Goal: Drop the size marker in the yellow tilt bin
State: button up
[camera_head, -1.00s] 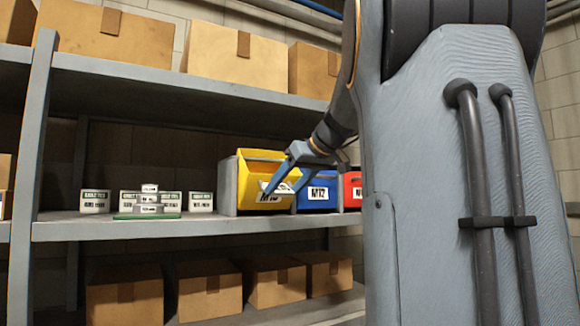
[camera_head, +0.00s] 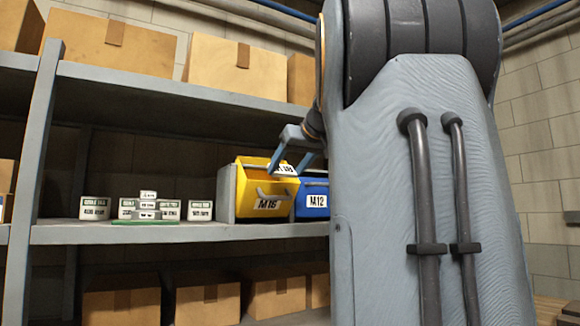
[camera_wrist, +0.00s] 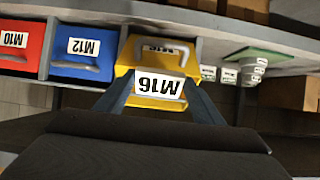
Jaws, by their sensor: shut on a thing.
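The yellow tilt bin (camera_head: 243,185), labelled M16, stands on the middle shelf and appears tipped open at its front. It also shows in the wrist view (camera_wrist: 126,62). My gripper (camera_head: 287,168) is at its upper right. In the wrist view my gripper (camera_wrist: 158,88) is shut on the size marker (camera_wrist: 158,83), a white plate reading M16 upside down. The marker shows in the head view (camera_head: 284,169) near the bin's upper edge. I cannot tell whether it is over the bin's opening or just in front.
A blue M12 bin (camera_head: 315,192) stands right of the yellow bin; a red M10 bin (camera_wrist: 17,42) is beyond it. Several small white labelled boxes (camera_head: 200,210) and a green base (camera_head: 140,221) are to the left. An upper shelf (camera_head: 180,92) with cardboard boxes hangs above.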

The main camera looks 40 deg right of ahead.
jog(key=w+d+r+p, duration=0.1)
jog(key=w+r+p, duration=0.2)
jog(key=w+p, duration=0.3)
jog(key=shift+w+d+r, duration=0.2)
jog(key=shift+w+d, duration=0.2)
jog(key=shift+w, duration=0.3)
jog(key=o, duration=1.1)
jog(key=shift+o, duration=0.2)
jog(key=shift+s, duration=0.1)
jog(key=b+v, duration=0.2)
jog(key=v, duration=0.5)
jog(key=shift+s, duration=0.25)
jog(key=shift+a+r, duration=0.1)
